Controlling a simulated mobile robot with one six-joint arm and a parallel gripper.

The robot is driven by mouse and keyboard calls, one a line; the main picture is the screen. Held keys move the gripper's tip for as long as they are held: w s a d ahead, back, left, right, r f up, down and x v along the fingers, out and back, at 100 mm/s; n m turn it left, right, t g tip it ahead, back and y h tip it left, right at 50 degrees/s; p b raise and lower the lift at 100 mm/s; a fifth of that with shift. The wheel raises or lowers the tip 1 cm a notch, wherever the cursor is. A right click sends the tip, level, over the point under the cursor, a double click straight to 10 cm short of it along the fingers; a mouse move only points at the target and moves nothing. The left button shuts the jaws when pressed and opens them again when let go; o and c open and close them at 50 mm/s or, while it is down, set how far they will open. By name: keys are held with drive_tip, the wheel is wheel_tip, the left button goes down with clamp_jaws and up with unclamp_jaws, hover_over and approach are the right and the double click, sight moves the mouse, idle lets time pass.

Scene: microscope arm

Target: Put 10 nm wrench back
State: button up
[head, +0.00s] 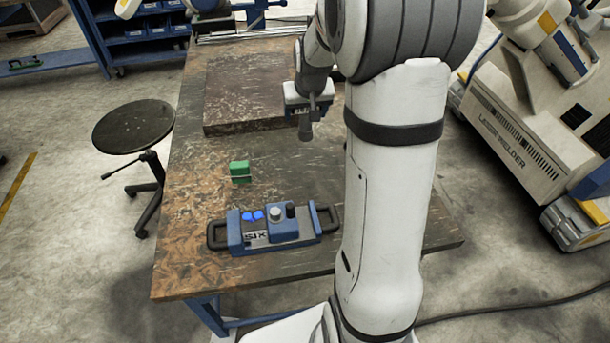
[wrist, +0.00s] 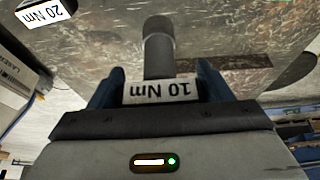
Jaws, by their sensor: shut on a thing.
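My gripper (head: 306,104) is over the workbench, near the raised dark slab, with its jaws pointing down. In the wrist view my gripper (wrist: 160,90) has its two blue fingers closed on the 10 Nm wrench (wrist: 158,50), at its white "10 Nm" label, which reads upside down. The dark cylindrical part of the wrench sticks out beyond the fingers. In the head view the dark wrench (head: 306,128) hangs below my gripper. A white "20 Nm" label (wrist: 46,10) shows at the upper left of the wrist view; what it belongs to is mostly cut off.
The workbench (head: 195,215) carries a dark raised slab (head: 235,85), a green block (head: 239,170) and a blue control box with handles (head: 235,232). A stool (head: 133,125) stands to the left, a laser welder (head: 510,135) to the right. Bare bench surrounds the green block.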

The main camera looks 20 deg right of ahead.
wheel_tip(320, 180, down, 3)
drive_tip(key=shift+r+b, duration=0.2)
drive_tip(key=shift+b, duration=0.25)
wheel_tip(320, 180, down, 9)
drive_tip(key=shift+f, duration=0.1)
drive_tip(key=o, duration=0.8)
drive_tip(key=shift+f, duration=0.2)
drive_tip(key=o, duration=0.5)
drive_tip(key=shift+r, duration=0.1)
drive_tip(key=shift+c, duration=0.2)
